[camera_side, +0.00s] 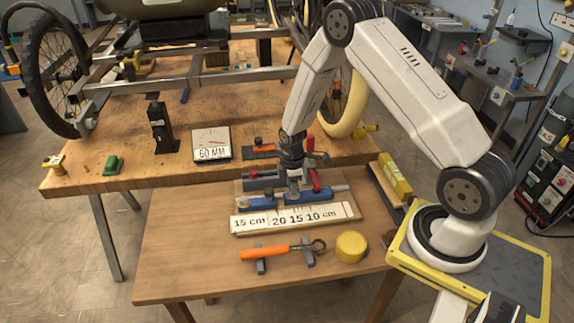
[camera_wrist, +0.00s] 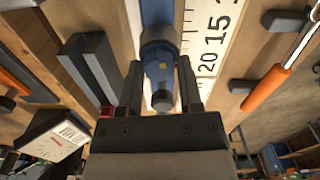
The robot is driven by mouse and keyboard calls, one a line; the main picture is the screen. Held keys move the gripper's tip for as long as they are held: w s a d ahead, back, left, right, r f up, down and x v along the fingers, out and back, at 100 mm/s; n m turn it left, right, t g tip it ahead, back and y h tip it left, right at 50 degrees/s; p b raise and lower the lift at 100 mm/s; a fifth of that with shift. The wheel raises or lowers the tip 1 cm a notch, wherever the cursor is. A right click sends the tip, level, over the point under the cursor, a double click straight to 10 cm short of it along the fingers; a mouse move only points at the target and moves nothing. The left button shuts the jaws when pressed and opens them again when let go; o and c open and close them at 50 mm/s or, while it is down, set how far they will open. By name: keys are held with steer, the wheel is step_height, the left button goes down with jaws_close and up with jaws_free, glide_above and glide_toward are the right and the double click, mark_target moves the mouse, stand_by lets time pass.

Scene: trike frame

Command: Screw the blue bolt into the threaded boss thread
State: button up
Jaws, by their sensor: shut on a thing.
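My gripper (camera_side: 294,190) points down over the low front table, at a long blue part. In the wrist view its two fingers (camera_wrist: 161,88) stand either side of a blue piece, the blue bolt (camera_wrist: 160,74), and are shut on it. A grey collar and a blue shaft (camera_wrist: 156,12) lie in line beyond it. In the side view blue parts (camera_side: 258,198) show on both sides of the fingers, behind the ruler. The fingers hide the middle of the row. I cannot make out the threaded boss or whether any thread is engaged.
A white ruler board (camera_side: 295,217) lies just in front. An orange-handled tool (camera_side: 265,252) rests on grey holders, with a yellow cylinder (camera_side: 351,246) beside it. A red upright part (camera_side: 313,175) stands close to the gripper. A 60 MM gauge block (camera_side: 211,144) sits on the bench behind.

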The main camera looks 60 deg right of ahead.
stand_by(0.4)
steer(key=shift+m, duration=0.6)
steer(key=o, duration=1)
steer(key=shift+r, duration=5.95)
